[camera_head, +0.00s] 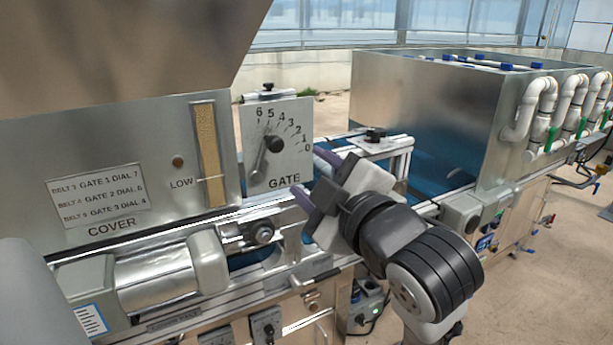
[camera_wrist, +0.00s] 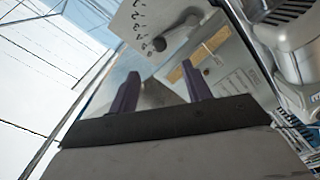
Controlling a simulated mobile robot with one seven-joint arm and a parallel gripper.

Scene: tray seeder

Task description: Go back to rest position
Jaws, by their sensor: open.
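My gripper (camera_head: 310,176) is open and empty, in front of the right side of the GATE dial plate in the head view. Its two purple fingers point left and a little up, and they also show in the wrist view (camera_wrist: 161,92). The GATE dial plate (camera_head: 294,122) carries the numbers 0 to 6. Its dark knob lever (camera_head: 271,148) sits left of my fingertips, with a visible gap between them. The knob lever also shows at the top of the wrist view (camera_wrist: 177,32), beyond the fingers.
The hopper panel (camera_head: 150,135) has a label of gate dial settings (camera_head: 98,194) and a sight window (camera_head: 209,155) marked LOW. A metal roller (camera_head: 155,278) lies below. A large metal tank (camera_head: 440,115) with white pipes stands right. Bare floor (camera_head: 545,245) lies at the right.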

